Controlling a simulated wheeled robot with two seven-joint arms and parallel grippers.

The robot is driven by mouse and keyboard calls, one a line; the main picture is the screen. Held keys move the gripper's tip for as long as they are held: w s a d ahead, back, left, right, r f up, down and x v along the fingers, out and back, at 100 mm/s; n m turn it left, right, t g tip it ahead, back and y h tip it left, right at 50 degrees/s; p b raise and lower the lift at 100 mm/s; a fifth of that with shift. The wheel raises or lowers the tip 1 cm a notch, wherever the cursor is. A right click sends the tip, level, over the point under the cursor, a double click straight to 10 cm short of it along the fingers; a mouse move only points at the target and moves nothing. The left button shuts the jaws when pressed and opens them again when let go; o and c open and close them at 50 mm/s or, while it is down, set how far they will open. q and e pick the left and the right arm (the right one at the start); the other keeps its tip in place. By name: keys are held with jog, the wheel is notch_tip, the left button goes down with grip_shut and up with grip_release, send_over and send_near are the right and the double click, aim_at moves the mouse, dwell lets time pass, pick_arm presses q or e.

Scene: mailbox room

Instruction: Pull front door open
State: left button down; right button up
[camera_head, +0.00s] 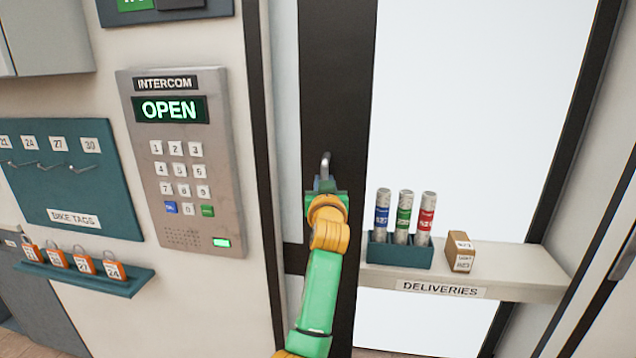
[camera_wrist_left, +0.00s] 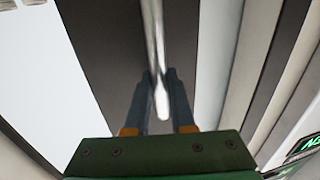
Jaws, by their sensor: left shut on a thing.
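The front door has a dark frame stile (camera_head: 337,90) with a bright pane (camera_head: 470,100) to its right. A metal pull handle (camera_head: 325,165) stands on the stile. My left gripper (camera_head: 325,183) is at the handle, at its lower visible part, and the arm covers what lies below. In the left wrist view the handle (camera_wrist_left: 157,60) runs down between the two fingers of my left gripper (camera_wrist_left: 160,88), which is shut on it. The dark stile (camera_wrist_left: 105,50) lies behind it. My right gripper is in neither view.
An intercom (camera_head: 180,160) reading OPEN hangs left of the door, with a bike tag board (camera_head: 60,190) and padlock shelf (camera_head: 85,275) further left. Right of the stile, a deliveries shelf (camera_head: 530,270) carries several items: tubes (camera_head: 404,215) in a holder and a small box (camera_head: 460,252).

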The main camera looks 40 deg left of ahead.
pick_arm(q)
jog(key=c, duration=1.2)
grip_release()
jog(key=shift+w+d+f, duration=0.1)
jog(key=shift+f, duration=0.1)
jog(key=o, duration=0.4)
jog(key=shift+o, duration=0.2)
jog(key=shift+s+a+r, duration=0.1)
jog(key=shift+s+a, duration=0.15)
jog(key=shift+a, duration=0.2)
jog(key=shift+d+r, duration=0.1)
jog(key=shift+d, duration=0.05)
jog(key=b+v, duration=0.2)
jog(key=v, duration=0.5)
